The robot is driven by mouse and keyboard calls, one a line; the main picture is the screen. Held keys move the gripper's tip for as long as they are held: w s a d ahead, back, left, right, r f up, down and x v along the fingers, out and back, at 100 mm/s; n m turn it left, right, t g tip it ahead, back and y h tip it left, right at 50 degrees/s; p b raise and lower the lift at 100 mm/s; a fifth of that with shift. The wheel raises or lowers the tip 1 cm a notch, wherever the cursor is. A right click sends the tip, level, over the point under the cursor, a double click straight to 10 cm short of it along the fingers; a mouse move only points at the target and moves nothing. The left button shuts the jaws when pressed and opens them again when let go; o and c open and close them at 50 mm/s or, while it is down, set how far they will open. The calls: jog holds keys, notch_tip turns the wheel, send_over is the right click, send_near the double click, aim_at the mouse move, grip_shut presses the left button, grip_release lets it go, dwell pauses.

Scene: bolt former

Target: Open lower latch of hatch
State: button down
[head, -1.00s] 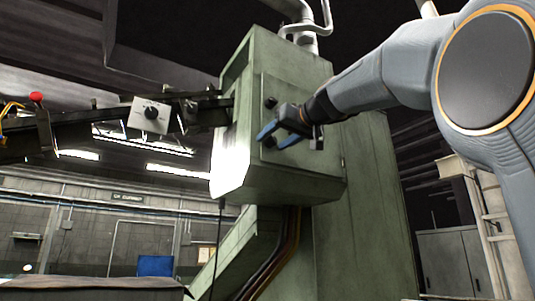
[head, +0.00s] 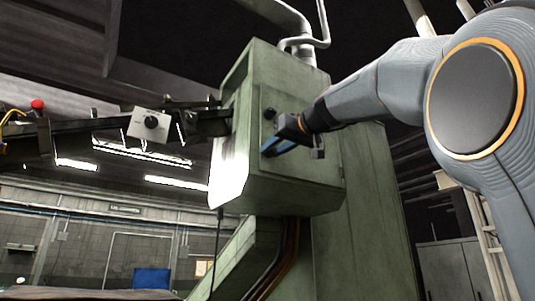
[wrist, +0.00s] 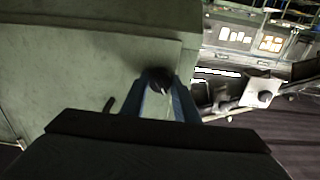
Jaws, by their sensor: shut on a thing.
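The hatch (head: 293,101) is a flat green panel on the side of the green machine housing. A dark round upper latch (head: 269,114) sits near its left edge and is free. The lower latch (wrist: 158,79) is a dark knob seen between my blue fingertips in the wrist view. My gripper (head: 269,146) is at the hatch's left edge, below the upper latch, and is shut on the lower latch. In the head view the fingers and gripper body hide the lower latch. The hatch (wrist: 105,70) lies flat against the housing. The latch's exact turn angle cannot be told.
A black rail (head: 75,139) with a white control box (head: 149,124) and dark knob extends left from the housing. A pipe (head: 303,44) rises from the housing top. Open space lies in front of the hatch, where my arm reaches in from the right.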

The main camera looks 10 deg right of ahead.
jog(key=m+p, duration=0.2)
jog(key=m, duration=0.4)
jog(key=shift+r+p, duration=0.1)
jog(key=shift+p, duration=0.25)
jog(key=shift+m, duration=0.8)
jog(key=c, duration=1.2)
grip_release()
jog(key=shift+s, duration=0.1)
jog(key=b+v, duration=0.3)
jog(key=v, duration=0.5)
